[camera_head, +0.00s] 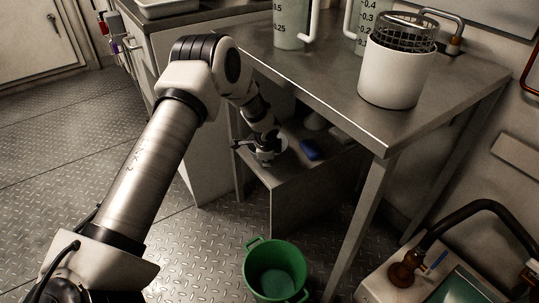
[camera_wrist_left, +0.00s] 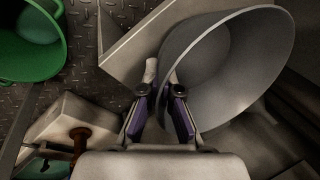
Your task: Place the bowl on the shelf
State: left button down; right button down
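A grey-white bowl (camera_wrist_left: 235,65) fills the upper right of the left wrist view, tilted with its open side facing the camera. My left gripper (camera_wrist_left: 161,76) is at its left rim, its two fingers close together with the bowl's wall seemingly pinched between them. In the head view, my left arm reaches under the steel table, and the left gripper (camera_head: 262,152) is above the left end of the low metal shelf (camera_head: 277,176). Only a pale sliver of the bowl (camera_head: 281,146) shows behind the gripper there. I cannot tell whether the bowl touches the shelf. My right gripper is not in view.
A blue item (camera_head: 309,149) lies on the shelf, right of the gripper. The steel table top (camera_head: 335,105) is above, carrying measuring jugs (camera_head: 290,25) and a white container (camera_head: 394,75). A table leg (camera_head: 362,215) stands in front. A green bucket (camera_head: 275,270) is on the floor.

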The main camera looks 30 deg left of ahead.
pick_arm(q)
jog(key=w, duration=0.1)
jog(key=w+a+b, duration=0.1)
jog(key=w+a+f, duration=0.1)
jog(key=shift+w+a, duration=0.15)
jog(key=shift+w, duration=0.25)
notch_tip(320, 180, down, 3)
jog(key=shift+r+b, duration=0.15)
jog(key=shift+b, duration=0.9)
jog(key=shift+f, duration=0.35)
jog(key=shift+r, duration=0.15)
jog(key=c, duration=1.3)
grip_release()
